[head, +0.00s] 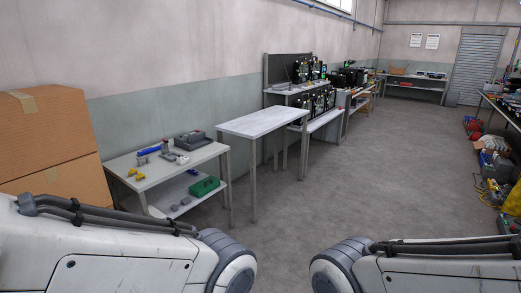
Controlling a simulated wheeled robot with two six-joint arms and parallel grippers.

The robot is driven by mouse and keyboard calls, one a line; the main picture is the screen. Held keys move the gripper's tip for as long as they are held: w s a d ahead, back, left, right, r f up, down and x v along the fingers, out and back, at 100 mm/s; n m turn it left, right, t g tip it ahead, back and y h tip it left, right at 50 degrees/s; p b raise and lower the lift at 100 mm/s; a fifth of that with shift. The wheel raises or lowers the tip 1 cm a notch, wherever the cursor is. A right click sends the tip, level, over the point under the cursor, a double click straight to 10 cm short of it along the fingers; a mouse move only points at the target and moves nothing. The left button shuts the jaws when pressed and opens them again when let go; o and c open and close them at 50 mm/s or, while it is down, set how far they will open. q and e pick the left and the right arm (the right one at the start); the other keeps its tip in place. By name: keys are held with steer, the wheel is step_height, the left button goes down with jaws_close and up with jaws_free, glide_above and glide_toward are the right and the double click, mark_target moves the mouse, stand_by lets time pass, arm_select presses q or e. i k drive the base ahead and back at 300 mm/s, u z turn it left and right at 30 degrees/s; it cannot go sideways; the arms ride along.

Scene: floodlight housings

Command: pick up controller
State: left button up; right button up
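I cannot clearly make out a controller. A dark grey device (193,139) lies at the back of the low white table (150,175) on the left; I cannot tell whether it is the controller. Beside it on the same table are a blue item (150,150) and small yellow items (137,174). Large links of both my arms fill the bottom left and bottom right corners. Neither gripper shows, so what they hold is hidden.
Cardboard boxes (45,135) are stacked at the left. An empty, taller table (262,121) stands beyond the low table, whose lower shelf holds a green case (204,186). Black floodlight housings (318,100) fill a bench further back. The middle floor (375,165) is clear.

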mark_target(181, 161)
steer(key=u, duration=0.3)
steer(key=i, duration=2.3)
steer(key=u, duration=1.1)
steer(key=i, duration=1.25)
steer(key=u, duration=0.4)
